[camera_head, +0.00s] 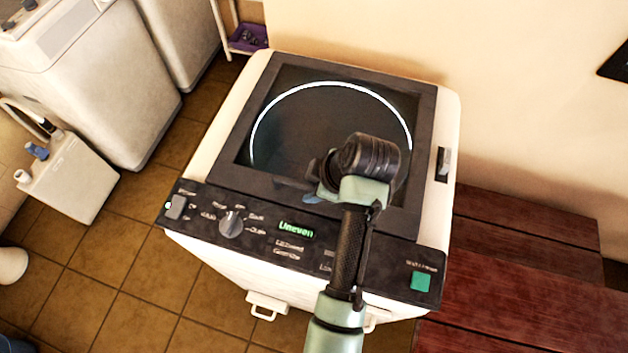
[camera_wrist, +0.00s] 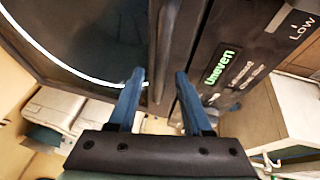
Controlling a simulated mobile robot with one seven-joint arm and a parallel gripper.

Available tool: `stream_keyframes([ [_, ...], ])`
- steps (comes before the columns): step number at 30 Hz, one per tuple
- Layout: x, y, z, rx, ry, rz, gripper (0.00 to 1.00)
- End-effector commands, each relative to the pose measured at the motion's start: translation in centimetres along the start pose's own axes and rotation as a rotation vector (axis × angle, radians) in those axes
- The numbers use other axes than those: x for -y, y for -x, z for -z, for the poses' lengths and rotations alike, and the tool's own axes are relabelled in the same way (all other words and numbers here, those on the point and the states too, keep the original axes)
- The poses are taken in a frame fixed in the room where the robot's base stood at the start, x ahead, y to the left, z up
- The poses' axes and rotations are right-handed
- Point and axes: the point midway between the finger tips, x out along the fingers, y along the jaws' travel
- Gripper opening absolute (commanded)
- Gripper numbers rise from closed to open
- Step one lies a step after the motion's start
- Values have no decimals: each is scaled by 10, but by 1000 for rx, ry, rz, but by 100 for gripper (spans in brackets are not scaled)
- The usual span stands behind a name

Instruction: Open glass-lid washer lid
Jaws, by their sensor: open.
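The glass-lid washer (camera_head: 205,165) is white with a dark control panel along its front. Its lid (camera_head: 232,125), a dark frame around dark glass with a bright ring, lies flat and looks shut. My gripper (camera_head: 313,192) is over the lid's front part, near the panel; my arm hides some of both. In the wrist view, my gripper (camera_wrist: 161,78) is open, with two blue fingers and nothing held. The lid's dark front edge (camera_wrist: 160,40) runs between the fingertips in the picture. I cannot tell whether they touch it.
The panel has a knob (camera_head: 231,223), a lit "Uneven" display (camera_head: 296,230) and a green button (camera_head: 420,281). A reddish wooden bench (camera_head: 530,290) stands close on the right. Tiled floor (camera_head: 110,285) shows at front left.

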Motion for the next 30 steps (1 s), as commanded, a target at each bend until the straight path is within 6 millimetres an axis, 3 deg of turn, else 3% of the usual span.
stream_keyframes([
  [8,0,-1,0,0,0,1,48],
  [16,0,-1,0,0,0,1,0],
  [30,0,-1,0,0,0,1,0],
])
